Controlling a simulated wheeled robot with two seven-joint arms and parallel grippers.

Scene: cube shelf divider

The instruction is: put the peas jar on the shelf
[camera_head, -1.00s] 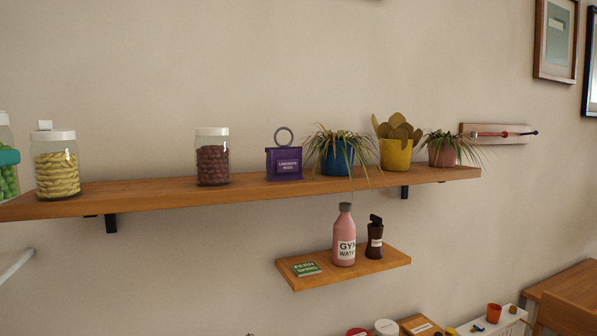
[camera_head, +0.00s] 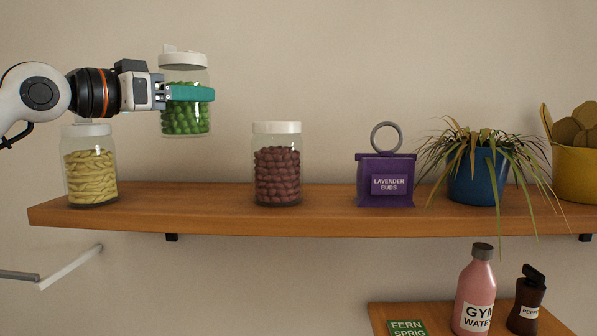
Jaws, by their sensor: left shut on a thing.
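The peas jar (camera_head: 185,121) is clear glass with a white lid and green peas inside. It hangs upright in the air above the upper shelf (camera_head: 330,219), apart from the board in the picture. My left gripper (camera_head: 190,93) comes in from the left and is shut on the peas jar, its teal finger across the jar's upper part. On the shelf, a jar of pale yellow pieces (camera_head: 91,177) stands at the left end and a jar of dark red-brown pieces (camera_head: 278,173) stands further right. My right gripper is not in view.
A bare stretch of shelf lies between the yellow and dark red jars. A purple lavender buds holder (camera_head: 385,184), a blue-potted plant (camera_head: 474,178) and a yellow pot (camera_head: 576,172) stand to the right. A lower shelf (camera_head: 440,326) holds a pink bottle (camera_head: 475,290) and a brown bottle (camera_head: 527,300).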

